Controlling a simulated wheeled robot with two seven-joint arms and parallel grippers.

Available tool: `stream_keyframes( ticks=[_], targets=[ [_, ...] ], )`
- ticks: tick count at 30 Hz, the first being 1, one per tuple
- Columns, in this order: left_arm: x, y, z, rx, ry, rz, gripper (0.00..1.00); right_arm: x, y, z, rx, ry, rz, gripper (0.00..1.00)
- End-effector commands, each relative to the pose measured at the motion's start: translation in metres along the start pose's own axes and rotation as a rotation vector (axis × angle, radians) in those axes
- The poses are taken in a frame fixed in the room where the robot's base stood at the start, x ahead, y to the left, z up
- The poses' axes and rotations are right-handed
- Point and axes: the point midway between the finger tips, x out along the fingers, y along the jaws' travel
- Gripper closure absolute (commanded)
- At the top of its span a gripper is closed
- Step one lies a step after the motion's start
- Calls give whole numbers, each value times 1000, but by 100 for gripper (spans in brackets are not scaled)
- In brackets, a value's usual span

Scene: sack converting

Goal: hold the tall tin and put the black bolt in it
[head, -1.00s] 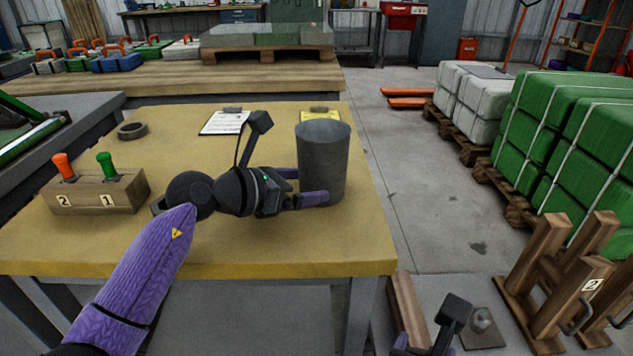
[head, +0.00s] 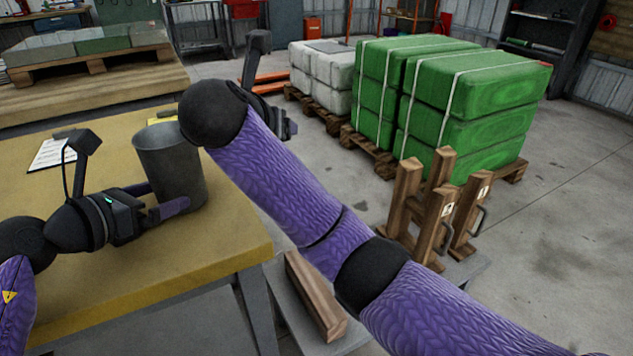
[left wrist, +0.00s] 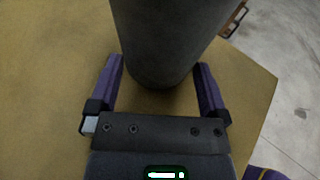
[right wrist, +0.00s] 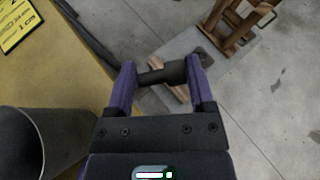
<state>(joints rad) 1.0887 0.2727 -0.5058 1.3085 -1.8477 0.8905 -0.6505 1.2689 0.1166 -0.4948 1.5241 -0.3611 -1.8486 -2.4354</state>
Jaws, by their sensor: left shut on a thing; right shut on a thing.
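The tall tin (head: 158,155) is a grey, open-topped cylinder standing upright near the right edge of the yellow table. My left gripper (head: 160,197) has its fingers on either side of the tin's lower part and is shut on it; the left wrist view shows the tin (left wrist: 165,40) between the fingers. My right gripper (right wrist: 162,66) is shut on the black bolt (right wrist: 172,73), which lies crosswise between the fingertips. In the right wrist view the tin's open mouth (right wrist: 20,150) is at lower left, apart from the bolt. In the head view my right arm hides the bolt.
The yellow table (head: 120,275) ends just right of the tin. A clipboard (head: 52,155) lies behind my left gripper. Beyond the edge, a low grey stand carries a wooden block (head: 315,297) and wooden posts (head: 440,205). Green sacks (head: 470,95) are stacked behind on pallets.

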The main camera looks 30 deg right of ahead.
Motion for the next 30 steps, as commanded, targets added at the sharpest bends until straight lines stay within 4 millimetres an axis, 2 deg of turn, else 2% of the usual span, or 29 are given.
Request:
stream_keyframes(
  ticks=[1, 6, 9, 12, 17, 24, 30],
  targets=[
    [0, 0, 0, 0, 1, 0, 35, -10, 16, 13, -28, -9, 56, 90],
    [0, 0, 0, 0, 1, 0, 35, -52, 77, 52, -178, -38, 297, 90],
    [0, 0, 0, 0, 1, 0, 35, -80, 106, 65, -265, -55, 439, 90],
    [0, 0, 0, 0, 1, 0, 35, -103, 122, 69, -318, -62, 529, 90],
    [0, 0, 0, 0, 1, 0, 35, -113, 130, 65, -345, -59, 576, 90],
    [0, 0, 0, 0, 1, 0, 35, -101, 132, 44, -344, -57, 576, 90],
    [0, 0, 0, 0, 1, 0, 35, -96, 132, 34, -344, -58, 576, 90]
  ],
)
